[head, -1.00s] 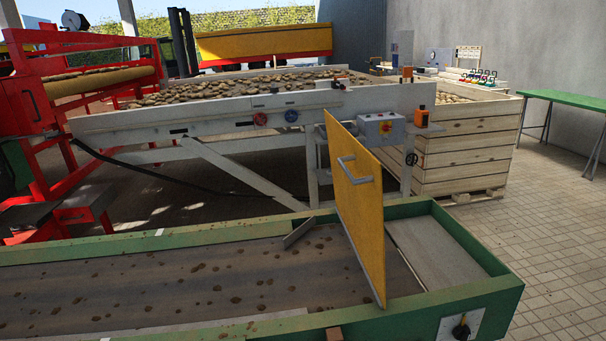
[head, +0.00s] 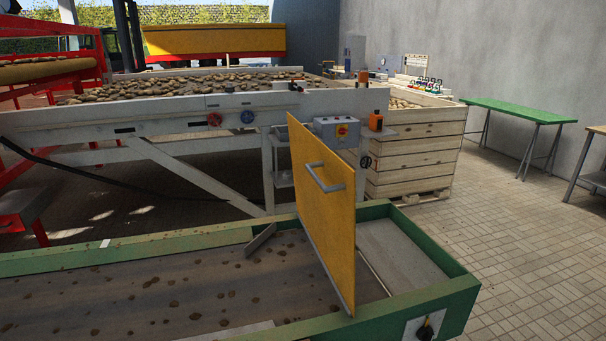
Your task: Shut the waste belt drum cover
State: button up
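The waste belt drum cover is a yellow panel (head: 318,220) standing up, slightly tilted, across the right end of the green-framed waste belt (head: 130,285). It is open. A grey bar handle (head: 325,180) sits on its face near the top. Right of the cover, a pale flat surface (head: 402,250) shows inside the green frame end. Clods and small potatoes lie on the dark belt left of the cover. My gripper is not in view.
Behind stands a white sorting table (head: 180,117) carrying potatoes, with a grey control box (head: 338,131). A wooden crate (head: 415,152) and a green table (head: 525,109) stand at the right. The tiled floor (head: 530,240) at the right is clear.

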aim_at(324, 187)
jog(key=i, duration=0.9)
jog(key=z, duration=0.05)
